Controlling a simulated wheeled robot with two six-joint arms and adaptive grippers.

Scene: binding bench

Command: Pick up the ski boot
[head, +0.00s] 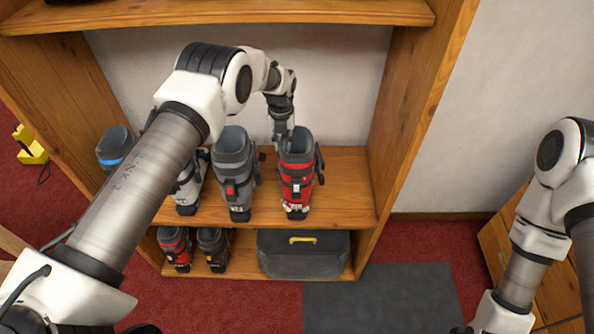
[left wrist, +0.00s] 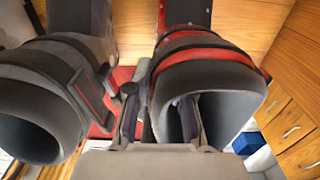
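The red and grey ski boot (head: 297,172) stands upright at the right of a row of boots on the middle shelf. My left gripper (head: 284,138) points down at the left side of its open top. In the left wrist view the boot's dark cuff (left wrist: 215,85) fills the right half. There my left gripper (left wrist: 160,122) has its fingers apart, one inside the cuff opening and one outside, with the cuff wall between them. A gap seems to show beside the outer finger. My right arm is at the right of the head view; its gripper is out of frame.
A grey boot (head: 236,175) stands close to the left, and its cuff (left wrist: 35,105) is near the outer finger. A white boot and a blue-banded boot (head: 115,148) are farther left. The lower shelf holds two boots and a grey case (head: 303,256). An upper shelf (head: 330,12) is above.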

